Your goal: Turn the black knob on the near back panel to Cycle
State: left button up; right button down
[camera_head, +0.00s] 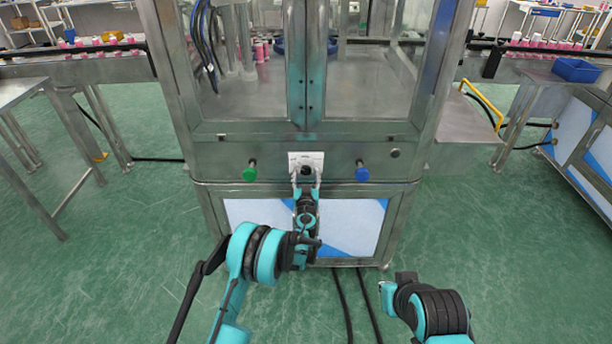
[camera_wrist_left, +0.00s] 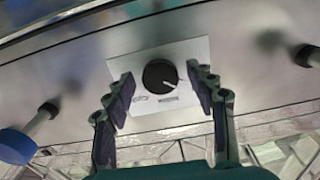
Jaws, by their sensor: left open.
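The black knob (camera_wrist_left: 160,75) sits on a white label plate (camera_wrist_left: 193,50) on the steel panel. In the wrist view a white pointer line on the knob points to the lower right; the label's lettering is too small to read. In the head view the knob (camera_head: 306,171) shows just beyond the fingers. My left gripper (camera_wrist_left: 160,92) is open, one finger on each side of the knob, with a visible gap to it on both sides. My left gripper also shows in the head view (camera_head: 306,186). My right arm is at the lower right; its fingers are not clearly seen.
A green button (camera_head: 250,172) is left of the plate and a blue button (camera_head: 362,172) right of it, both projecting from the panel. A conveyor with pink-and-white cans runs behind on both sides. Black cables lie on the green floor below the machine.

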pick_arm(q)
jog(key=c, duration=1.2)
jog(key=shift+o, duration=0.2)
jog(key=shift+m, duration=0.4)
jog(key=m, duration=0.4)
jog(key=shift+m, duration=0.3)
jog(key=m, duration=0.4)
jog(key=shift+m, duration=0.3)
jog(key=m, duration=0.5)
jog(key=shift+m, duration=2.5)
